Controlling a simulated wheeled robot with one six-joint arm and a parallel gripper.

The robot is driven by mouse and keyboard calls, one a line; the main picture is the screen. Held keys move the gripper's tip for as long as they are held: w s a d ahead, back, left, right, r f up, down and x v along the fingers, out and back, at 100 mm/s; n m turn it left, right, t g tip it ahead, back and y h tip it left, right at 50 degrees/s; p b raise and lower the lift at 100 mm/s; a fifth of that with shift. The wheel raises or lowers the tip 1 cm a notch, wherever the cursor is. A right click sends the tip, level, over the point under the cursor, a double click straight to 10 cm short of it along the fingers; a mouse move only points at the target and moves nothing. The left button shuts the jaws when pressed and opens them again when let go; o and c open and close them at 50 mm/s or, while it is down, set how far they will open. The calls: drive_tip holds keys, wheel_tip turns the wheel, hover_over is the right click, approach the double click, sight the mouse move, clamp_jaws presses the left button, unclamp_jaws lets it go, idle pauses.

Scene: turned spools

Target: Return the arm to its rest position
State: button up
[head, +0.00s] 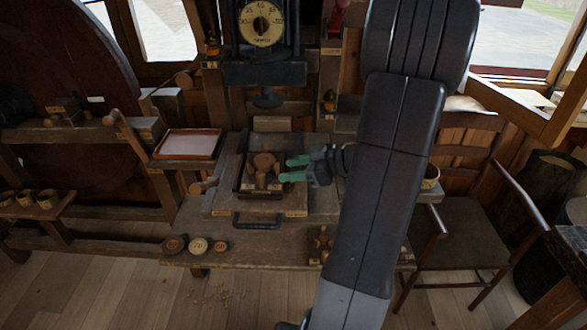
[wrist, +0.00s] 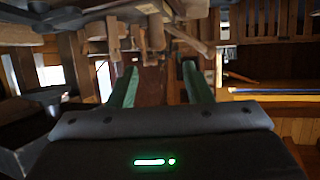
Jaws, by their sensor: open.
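My gripper (head: 288,169) has green fingers and is in the middle of the head view, pointing left. It is beside a dark box (head: 262,190) that holds turned wooden spools (head: 263,162). In the wrist view my gripper (wrist: 160,82) shows its two green fingers apart, with nothing between them. Beyond the fingertips are several wooden pieces (wrist: 145,35), blurred and hard to tell apart. My arm covers the right part of the bench in the head view.
A dial scale (head: 262,24) stands behind the box. A wooden armchair (head: 470,205) is at right. A large wheel (head: 60,60) fills the left.

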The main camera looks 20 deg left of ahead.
sight(254, 185)
drive_tip(key=x, duration=1.2)
drive_tip(key=shift+r, duration=0.45)
drive_tip(key=shift+f, duration=0.1)
